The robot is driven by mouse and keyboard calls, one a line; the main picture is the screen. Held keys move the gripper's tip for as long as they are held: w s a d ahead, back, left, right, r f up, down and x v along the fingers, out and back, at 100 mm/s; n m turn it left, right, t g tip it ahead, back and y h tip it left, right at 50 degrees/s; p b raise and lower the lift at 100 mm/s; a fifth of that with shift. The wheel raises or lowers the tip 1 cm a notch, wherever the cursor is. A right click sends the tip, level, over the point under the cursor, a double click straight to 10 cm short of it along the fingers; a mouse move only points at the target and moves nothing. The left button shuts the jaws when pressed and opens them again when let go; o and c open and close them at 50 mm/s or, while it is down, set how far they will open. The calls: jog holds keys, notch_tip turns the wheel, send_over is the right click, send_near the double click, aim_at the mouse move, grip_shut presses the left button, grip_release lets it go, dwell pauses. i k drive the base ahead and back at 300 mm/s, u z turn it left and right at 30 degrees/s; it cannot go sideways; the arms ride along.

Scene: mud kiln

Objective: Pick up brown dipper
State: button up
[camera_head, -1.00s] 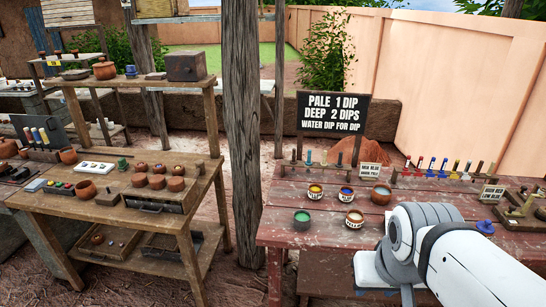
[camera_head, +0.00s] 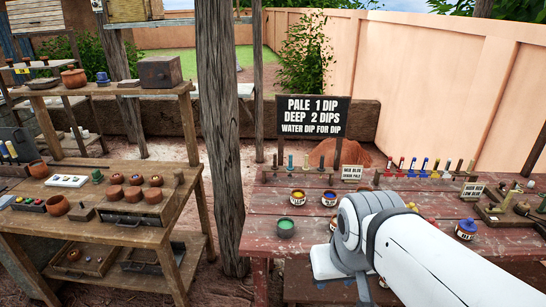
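Several dippers with upright handles stand in two rows on the red wooden table (camera_head: 262,205). The left row, below the sign, holds dark, greenish and tan handles, including a dark one (camera_head: 322,163). The right row holds red, blue and yellow handles, with a brownish handle (camera_head: 459,166) near its right end. The handles are small, and I cannot tell for sure which is the brown dipper. My white arm reaches in from the lower right over the table's front. My gripper itself does not show.
Pots with yellow (camera_head: 298,197), blue (camera_head: 329,197) and green glaze (camera_head: 286,227) stand left of my arm. A blue-lidded jar (camera_head: 467,229) stands right of it. A black sign (camera_head: 312,117) rises behind. A wooden post (camera_head: 222,130) stands left of the table.

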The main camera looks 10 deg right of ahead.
aim_at(275, 166)
jog(key=i, duration=1.5)
jog(key=u, duration=0.05)
